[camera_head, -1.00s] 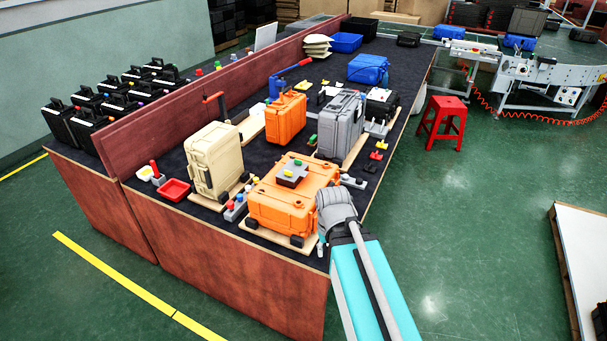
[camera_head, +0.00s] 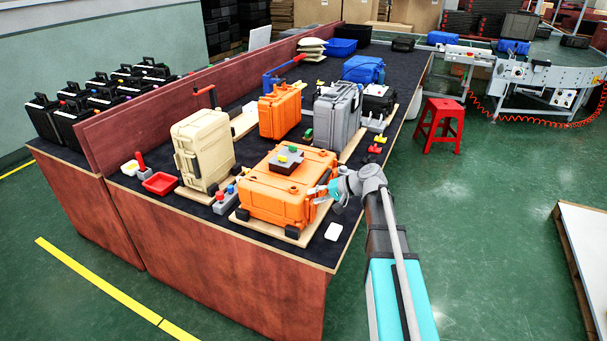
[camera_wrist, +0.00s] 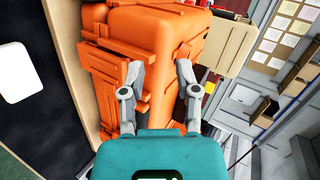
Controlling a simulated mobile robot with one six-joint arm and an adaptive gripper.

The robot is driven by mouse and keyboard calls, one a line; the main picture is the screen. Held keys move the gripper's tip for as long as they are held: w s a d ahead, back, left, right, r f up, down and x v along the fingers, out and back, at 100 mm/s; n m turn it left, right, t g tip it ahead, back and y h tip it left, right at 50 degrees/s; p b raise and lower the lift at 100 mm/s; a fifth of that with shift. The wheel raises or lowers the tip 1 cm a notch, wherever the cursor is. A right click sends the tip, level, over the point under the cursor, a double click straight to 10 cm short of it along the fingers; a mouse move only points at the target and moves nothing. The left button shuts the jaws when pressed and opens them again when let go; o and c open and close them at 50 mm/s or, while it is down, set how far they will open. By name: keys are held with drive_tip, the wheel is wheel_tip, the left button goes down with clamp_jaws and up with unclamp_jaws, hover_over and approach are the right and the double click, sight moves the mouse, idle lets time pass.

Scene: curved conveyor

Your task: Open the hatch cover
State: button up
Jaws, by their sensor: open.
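An orange hard case (camera_head: 265,205) lies flat on a light board near the table's front corner; it also shows in the wrist view (camera_wrist: 150,30). A dark square plate (camera_head: 287,161) with small green and yellow parts sits on its top. My gripper (camera_head: 318,193) is at the right side of this case. In the wrist view my gripper (camera_wrist: 160,70) has its two fingers apart, with the orange case front and its ribs between and behind them. I cannot tell whether the fingertips touch it. No separate hatch cover is clearly recognisable.
A beige case (camera_head: 203,150) stands left of the orange case, with a red tray (camera_head: 161,183) beside it. An upright orange case (camera_head: 280,112) and a grey case (camera_head: 335,115) stand behind. A white block (camera_head: 334,231) lies near the table's front right edge. Open floor lies to the right.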

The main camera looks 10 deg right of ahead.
sight(304, 169)
drive_tip(key=w+d+r+m+t+y+b, duration=0.2)
drive_tip(key=w+d+t+b, duration=0.3)
drive_tip(key=w+d, duration=0.3)
drive_tip(key=d+m+y+b, duration=0.1)
drive_tip(key=d, duration=0.1)
drive_tip(key=shift+w+d+t+y, duration=0.3)
drive_tip(key=shift+w+y, duration=0.1)
drive_tip(key=shift+a, duration=0.1)
drive_tip(key=x, duration=1.3)
drive_tip(key=shift+w+a, duration=0.25)
drive_tip(key=shift+c, duration=0.2)
clamp_jaws()
